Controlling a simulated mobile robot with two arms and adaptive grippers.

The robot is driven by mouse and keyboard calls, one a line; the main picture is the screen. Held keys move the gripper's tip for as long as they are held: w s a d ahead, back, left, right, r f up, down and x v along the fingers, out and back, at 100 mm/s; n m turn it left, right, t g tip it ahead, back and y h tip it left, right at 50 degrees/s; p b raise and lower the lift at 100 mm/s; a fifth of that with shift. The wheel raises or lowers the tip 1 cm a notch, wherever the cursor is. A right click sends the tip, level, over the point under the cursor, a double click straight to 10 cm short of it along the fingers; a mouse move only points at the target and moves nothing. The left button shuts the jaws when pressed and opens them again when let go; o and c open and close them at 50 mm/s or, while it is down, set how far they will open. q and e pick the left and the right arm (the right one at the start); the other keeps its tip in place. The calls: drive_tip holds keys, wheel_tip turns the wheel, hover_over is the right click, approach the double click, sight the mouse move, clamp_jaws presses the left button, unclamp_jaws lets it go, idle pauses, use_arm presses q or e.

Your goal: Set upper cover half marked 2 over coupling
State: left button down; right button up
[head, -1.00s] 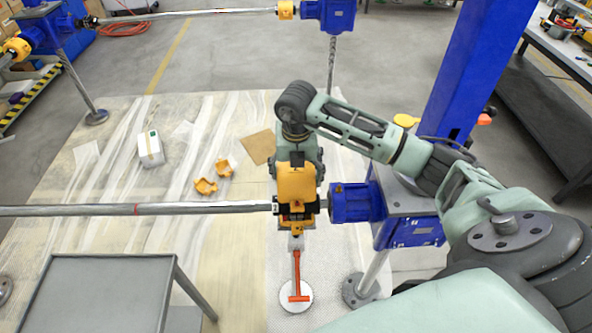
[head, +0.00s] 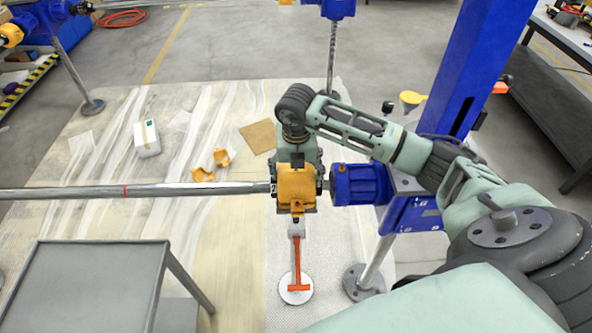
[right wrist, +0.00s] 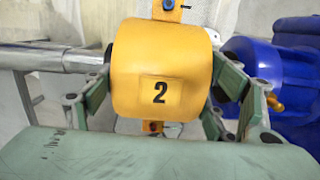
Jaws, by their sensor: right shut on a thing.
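The yellow upper cover half (head: 296,181) marked 2 sits at the right end of the long shaft, beside the blue gearbox, in the head view. In the right wrist view the cover half (right wrist: 160,75) fills the middle, its black 2 facing the camera. My right gripper (head: 297,168) is shut on it, with green fingers on both sides in the right wrist view (right wrist: 163,95). The coupling is hidden beneath the cover. A yellow tab (head: 297,207) shows at its near side. Whether the cover rests fully seated I cannot tell. My left gripper is not in view.
The steel shaft (head: 130,192) runs left from the cover, and the blue gearbox (head: 360,184) stands close on the right. A grey table (head: 90,285) is at lower left.

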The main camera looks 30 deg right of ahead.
drive_tip(key=shift+s+f, duration=0.1)
drive_tip(key=shift+f, duration=0.15)
idle(0.7)
drive_tip(key=o, duration=1.6)
drive_tip(key=shift+c, duration=0.2)
drive_tip(key=shift+r, duration=0.1)
wheel_tip(320, 180, up, 12)
drive_tip(key=s, duration=0.1)
drive_tip(key=shift+a, duration=0.45)
